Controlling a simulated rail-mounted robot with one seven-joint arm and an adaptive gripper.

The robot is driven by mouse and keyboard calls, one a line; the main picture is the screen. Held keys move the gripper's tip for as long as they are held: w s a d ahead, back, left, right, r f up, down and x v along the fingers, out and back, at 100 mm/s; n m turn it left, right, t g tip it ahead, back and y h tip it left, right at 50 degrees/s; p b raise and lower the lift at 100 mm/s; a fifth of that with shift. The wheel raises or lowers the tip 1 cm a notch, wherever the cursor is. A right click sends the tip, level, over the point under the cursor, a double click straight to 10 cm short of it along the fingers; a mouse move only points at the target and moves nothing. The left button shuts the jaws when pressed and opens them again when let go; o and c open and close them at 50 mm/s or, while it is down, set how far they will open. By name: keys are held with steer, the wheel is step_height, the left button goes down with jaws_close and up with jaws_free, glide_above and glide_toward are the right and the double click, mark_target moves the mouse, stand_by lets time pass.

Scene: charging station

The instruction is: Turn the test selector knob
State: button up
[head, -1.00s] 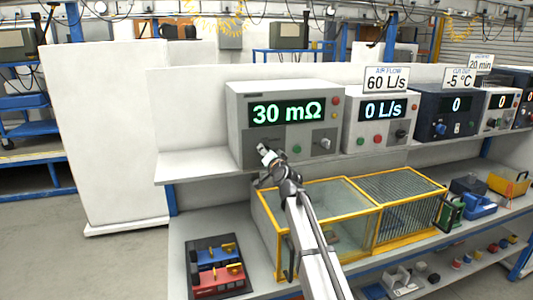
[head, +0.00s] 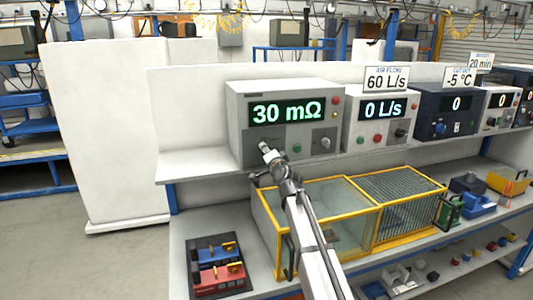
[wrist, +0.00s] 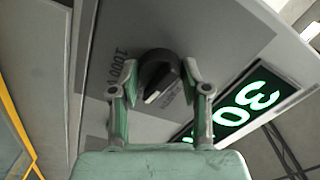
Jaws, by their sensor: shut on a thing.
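The test selector knob (wrist: 150,68) is a black round knob with a pale pointer bar, on the grey front panel in the wrist view. The printed label "1000V" lies beside it. My gripper (wrist: 160,82) has a finger on each side of the knob and is shut on it. In the head view my gripper (head: 266,152) is at the lower left front of the grey tester (head: 234,115), whose display (head: 285,112) reads 30 mΩ. There my gripper hides the knob.
The air flow unit (head: 352,125) stands close to the right. Below the shelf is a yellow-framed glass box (head: 320,205). The shelf left of the tester is clear (head: 195,165).

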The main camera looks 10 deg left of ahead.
steer(key=o, duration=1.1)
steer(key=shift+r, duration=0.1)
steer(key=shift+o, duration=0.2)
steer(key=v, duration=1.2)
